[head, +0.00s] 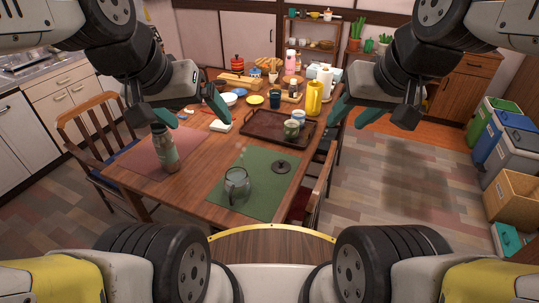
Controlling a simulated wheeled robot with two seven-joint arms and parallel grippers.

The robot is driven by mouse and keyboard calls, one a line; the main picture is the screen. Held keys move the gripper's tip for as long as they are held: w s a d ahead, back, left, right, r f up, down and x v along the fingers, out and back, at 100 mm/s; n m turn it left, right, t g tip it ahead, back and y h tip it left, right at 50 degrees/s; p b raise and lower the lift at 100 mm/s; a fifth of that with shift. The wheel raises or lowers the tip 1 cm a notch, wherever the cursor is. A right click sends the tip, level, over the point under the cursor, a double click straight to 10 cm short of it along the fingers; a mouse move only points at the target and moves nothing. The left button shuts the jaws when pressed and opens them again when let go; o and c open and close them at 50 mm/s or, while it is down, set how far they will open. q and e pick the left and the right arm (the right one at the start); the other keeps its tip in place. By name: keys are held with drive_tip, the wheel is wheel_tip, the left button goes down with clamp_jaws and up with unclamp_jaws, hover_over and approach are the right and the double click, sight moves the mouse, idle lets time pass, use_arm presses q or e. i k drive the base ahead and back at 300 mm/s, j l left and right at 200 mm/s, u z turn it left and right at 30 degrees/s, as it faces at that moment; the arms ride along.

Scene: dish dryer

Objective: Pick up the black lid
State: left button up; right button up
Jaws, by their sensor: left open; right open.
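The black lid (281,167) is a small dark disc with a knob. It lies flat on the green placemat (268,203) near the right edge of the table. A clear glass mug or jar (236,184) stands on the same mat to its left. My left gripper (190,112) hangs over the left part of the table, with its green-tipped fingers apart and empty. My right gripper (352,116) is beyond the table's right edge, up and to the right of the lid. Its green-tipped fingers are apart and empty.
A dark tray (262,137) with a cup sits behind the lid. A grey-green bottle (163,147) stands on a pink mat (140,151). Chairs (304,202) stand at both sides; floor on the right is clear.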

sight(281, 166)
drive_tip(key=i+l+u, duration=0.15)
drive_tip(key=l+u, duration=0.6)
drive_tip(key=l, duration=0.2)
drive_tip(key=l+u, duration=0.4)
drive_tip(key=i+l, duration=0.05)
drive_tip(key=l, duration=0.05)
